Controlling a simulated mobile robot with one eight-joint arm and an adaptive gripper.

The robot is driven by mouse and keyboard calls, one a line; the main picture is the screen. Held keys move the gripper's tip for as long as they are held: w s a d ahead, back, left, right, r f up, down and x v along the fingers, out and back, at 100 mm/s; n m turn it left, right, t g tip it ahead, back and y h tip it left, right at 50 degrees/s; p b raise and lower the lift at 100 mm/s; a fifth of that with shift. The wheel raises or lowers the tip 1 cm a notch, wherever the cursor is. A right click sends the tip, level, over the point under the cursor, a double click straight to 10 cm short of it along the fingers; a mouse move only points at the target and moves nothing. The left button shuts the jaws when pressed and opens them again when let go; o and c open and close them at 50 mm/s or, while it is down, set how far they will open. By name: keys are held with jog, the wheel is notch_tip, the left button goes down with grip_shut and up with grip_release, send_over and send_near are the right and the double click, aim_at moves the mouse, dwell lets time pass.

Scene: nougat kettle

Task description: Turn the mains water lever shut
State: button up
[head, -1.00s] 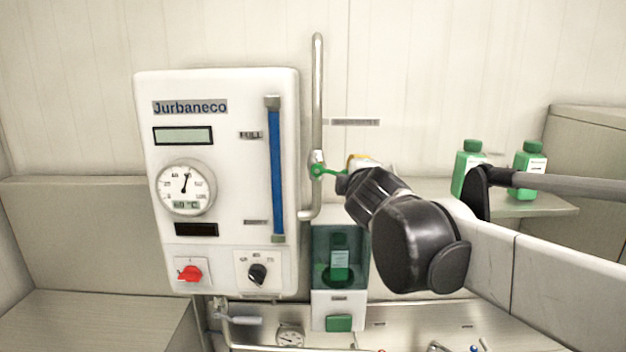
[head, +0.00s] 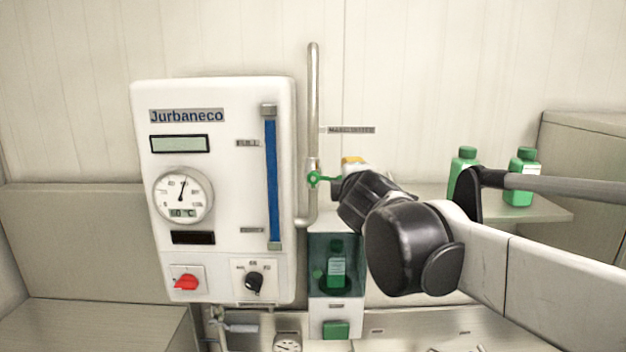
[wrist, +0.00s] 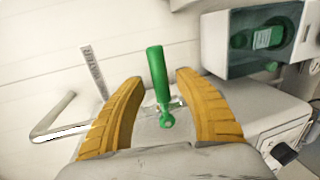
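The green mains water lever (head: 322,179) sits on the grey vertical pipe (head: 313,110) just right of the white panel. In the head view its handle points right, roughly level, and its end is hidden by my gripper (head: 352,168). In the wrist view the lever (wrist: 158,78) shows as a green handle with a ringed pivot end. My gripper's two yellow fingers (wrist: 160,84) stand apart, one on each side of the lever. Gaps show on both sides, so the gripper is open and not clamped on it.
The white Jurbaneco panel (head: 220,130) with gauge, red switch and black knob is left of the pipe. A dispenser with a green bottle (head: 336,266) hangs just below my gripper. Two green bottles (head: 463,175) stand on a shelf at right, behind my arm.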

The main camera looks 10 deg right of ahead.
jog(key=v, duration=1.2)
